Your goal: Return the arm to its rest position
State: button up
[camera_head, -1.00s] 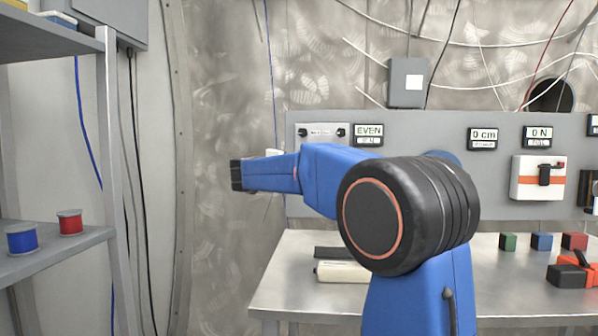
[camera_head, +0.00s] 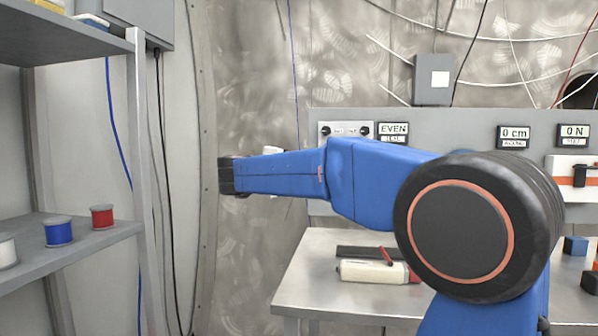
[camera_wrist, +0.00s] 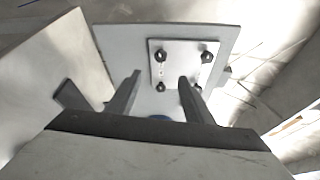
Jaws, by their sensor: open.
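My blue arm (camera_head: 290,174) reaches across the head view from the right, with its black joint (camera_head: 480,228) in front of the workbench. Its far end points left, before the bare steel wall. In the wrist view my gripper (camera_wrist: 160,78) is open, with its two fingers apart and nothing between them. Beyond the fingers is a pale plate with several dark knobs (camera_wrist: 180,65), apart from the fingertips as far as I can tell. My gripper's fingers cannot be made out in the head view.
A metal shelf (camera_head: 100,247) with white, blue and red spools stands at left. The steel workbench (camera_head: 310,285) bears a cream cylinder (camera_head: 372,271) and a blue block (camera_head: 575,245). A grey panel (camera_head: 455,128) with displays stands behind. Open space lies between shelf and bench.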

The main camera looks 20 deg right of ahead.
dwell(0.3)
jog(key=s+a+r+n+t+y, duration=0.3)
jog(key=a+n+t+y, duration=0.4)
jog(key=n, duration=0.5)
jog(key=s+a+f+n+y, duration=0.6)
jog(key=s+f+n+y, duration=0.2)
jog(key=f+n+y, duration=0.15)
jog(key=s+d+f+n+g, duration=0.2)
jog(key=s+f+n+g, duration=0.1)
jog(key=s+f, duration=0.7)
jog(key=s+d+f+n+g+h, duration=0.1)
jog(key=s+f+n+g, duration=0.2)
jog(key=s+f, duration=0.8)
jog(key=s+d+f+n+g+h, duration=0.1)
jog(key=s+d+f+n+g, duration=0.1)
jog(key=s+f+g, duration=0.4)
jog(key=s+f+n, duration=0.1)
jog(key=s+f, duration=0.3)
jog(key=s, duration=0.1)
jog(key=shift+d+f, duration=0.35)
jog(key=shift+s, duration=0.1)
